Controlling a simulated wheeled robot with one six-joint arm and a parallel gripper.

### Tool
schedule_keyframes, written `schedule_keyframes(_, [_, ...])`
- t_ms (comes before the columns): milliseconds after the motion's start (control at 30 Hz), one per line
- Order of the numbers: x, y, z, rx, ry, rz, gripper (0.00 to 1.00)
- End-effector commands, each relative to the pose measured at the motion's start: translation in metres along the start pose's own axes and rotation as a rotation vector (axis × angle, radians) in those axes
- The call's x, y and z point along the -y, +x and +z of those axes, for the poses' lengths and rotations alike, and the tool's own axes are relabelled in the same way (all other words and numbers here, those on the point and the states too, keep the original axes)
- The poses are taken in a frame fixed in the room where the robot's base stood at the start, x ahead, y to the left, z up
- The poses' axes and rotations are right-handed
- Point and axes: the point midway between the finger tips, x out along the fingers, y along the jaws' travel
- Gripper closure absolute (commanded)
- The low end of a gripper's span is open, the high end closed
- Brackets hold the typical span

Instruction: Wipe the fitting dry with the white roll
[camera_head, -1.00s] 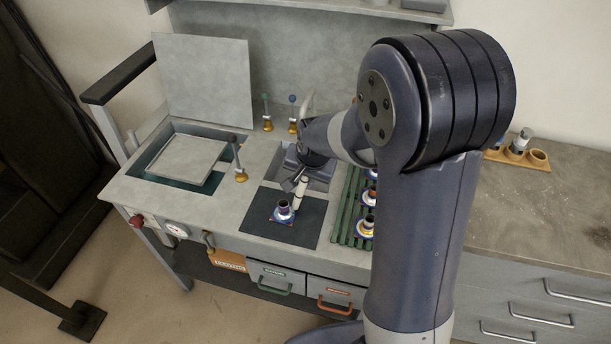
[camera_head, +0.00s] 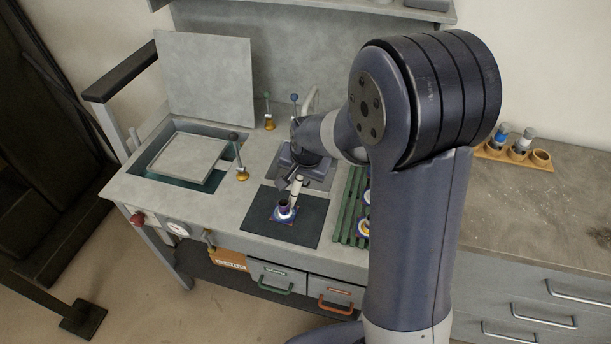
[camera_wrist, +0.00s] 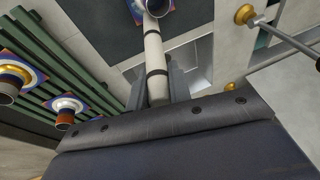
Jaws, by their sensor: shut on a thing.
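The fitting (camera_head: 283,212), a dark cup-like piece on a blue and white patterned square base, stands upright on the dark mat (camera_head: 300,232). It also shows at the top of the wrist view (camera_wrist: 174,12). My gripper (camera_head: 296,184) is shut on the white roll (camera_wrist: 153,55), a pale rod with dark bands. The roll (camera_head: 296,188) slants down to the fitting, and its far end appears to be at the fitting's rim. Whether it touches cannot be told for sure. My arm hides part of the bench behind.
A green slatted rack (camera_head: 350,210) with several similar fittings stands right of the mat. A sink basin (camera_head: 318,178) lies behind the mat. Brass valves with upright levers (camera_head: 242,172) stand to the left. A wooden holder (camera_head: 515,154) with bottles is on the right counter.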

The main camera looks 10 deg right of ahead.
Motion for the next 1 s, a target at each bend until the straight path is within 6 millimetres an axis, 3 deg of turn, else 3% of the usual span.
schedule_keyframes(700, [0.030,0.007,0.002,0.000,-0.001,0.000,1.00])
schedule_keyframes(1000, [0.021,0.006,0.002,0.000,0.001,0.001,1.00])
